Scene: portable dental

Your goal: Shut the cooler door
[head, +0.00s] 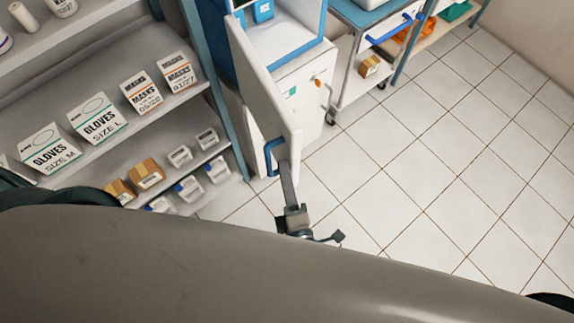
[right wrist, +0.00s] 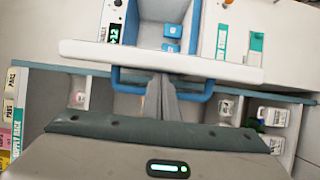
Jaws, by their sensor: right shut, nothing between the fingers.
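The cooler (head: 285,42) is a blue-and-white cabinet at the top middle of the head view. Its white door (head: 264,90) stands open, swung out toward me, with blue items visible inside the cooler. A blue loop handle (head: 268,158) is on the door's outer face near its free end. My right gripper (head: 285,168) is shut and empty, its fingertips at the handle beside the door. In the right wrist view the door (right wrist: 160,58) shows edge-on, and the shut fingers (right wrist: 161,82) overlap the middle of the handle (right wrist: 195,93). I cannot tell whether they touch it. My left gripper is out of view.
A shelf rack with glove boxes (head: 97,117), mask boxes and small cartons stands close on the left of the door. A wheeled cart (head: 362,62) stands right of the cooler. The tiled floor (head: 430,165) on the right is clear.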

